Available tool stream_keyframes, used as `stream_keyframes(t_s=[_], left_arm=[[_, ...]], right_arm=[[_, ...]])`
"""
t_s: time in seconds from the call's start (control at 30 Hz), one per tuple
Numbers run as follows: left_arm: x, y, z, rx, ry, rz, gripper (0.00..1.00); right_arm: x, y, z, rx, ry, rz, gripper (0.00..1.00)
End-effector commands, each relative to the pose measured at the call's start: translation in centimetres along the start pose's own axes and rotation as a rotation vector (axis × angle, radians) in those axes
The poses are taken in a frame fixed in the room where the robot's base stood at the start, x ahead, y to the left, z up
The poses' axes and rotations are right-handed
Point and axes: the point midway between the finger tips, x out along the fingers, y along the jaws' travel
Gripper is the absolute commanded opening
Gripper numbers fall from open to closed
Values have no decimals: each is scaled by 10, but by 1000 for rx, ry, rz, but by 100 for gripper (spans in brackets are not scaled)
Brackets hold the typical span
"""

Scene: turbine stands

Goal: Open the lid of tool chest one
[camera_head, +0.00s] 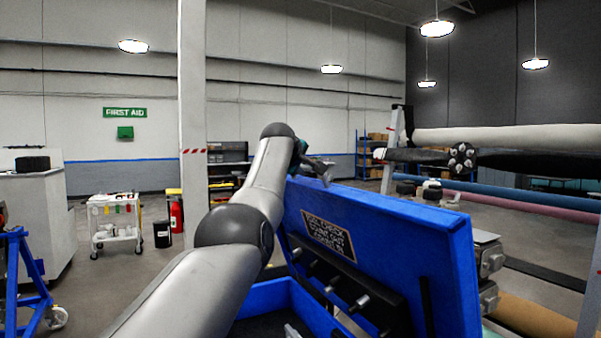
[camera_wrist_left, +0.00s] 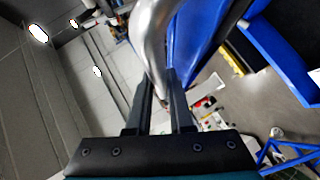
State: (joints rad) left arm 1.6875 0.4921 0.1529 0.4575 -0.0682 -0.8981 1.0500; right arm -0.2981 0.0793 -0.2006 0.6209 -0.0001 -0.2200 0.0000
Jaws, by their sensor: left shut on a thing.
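The blue tool chest's lid (camera_head: 400,225) stands raised and steeply tilted in the head view, with a dark label and a dark tool rack on its inner face. The chest's blue body (camera_head: 265,298) shows below it, partly hidden by my left arm. My left gripper (camera_head: 324,174) is at the lid's upper left edge. In the left wrist view its two dark fingers (camera_wrist_left: 163,108) are closed about the end of a silver curved bar (camera_wrist_left: 152,35), which looks like the lid's handle. The blue lid (camera_wrist_left: 195,38) is just beside it. The exact contact is hard to see. My right gripper is not in view.
A white pillar (camera_head: 192,110) stands behind my left arm. A white cart (camera_head: 115,222), a dark bin (camera_head: 162,234) and a red extinguisher (camera_head: 176,213) stand at left. Long rolls or tubes (camera_head: 520,137) lie at right behind the lid. Floor between cart and chest is clear.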

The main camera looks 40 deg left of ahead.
Motion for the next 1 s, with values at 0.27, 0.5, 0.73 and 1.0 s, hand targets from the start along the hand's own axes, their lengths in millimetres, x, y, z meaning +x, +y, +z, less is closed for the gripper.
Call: stream_keyframes(t_s=[0.27, 0.5, 0.73, 1.0], left_arm=[[2, -3, 3, 1, -7, -9, 0], [1, -2, 2, 0, -5, -7, 46], [1, -1, 1, 0, -3, -4, 50], [-2, -2, 0, 0, -1, -2, 50]], right_arm=[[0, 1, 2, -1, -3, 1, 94], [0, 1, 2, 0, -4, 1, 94], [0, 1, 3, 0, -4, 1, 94], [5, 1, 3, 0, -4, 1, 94]])
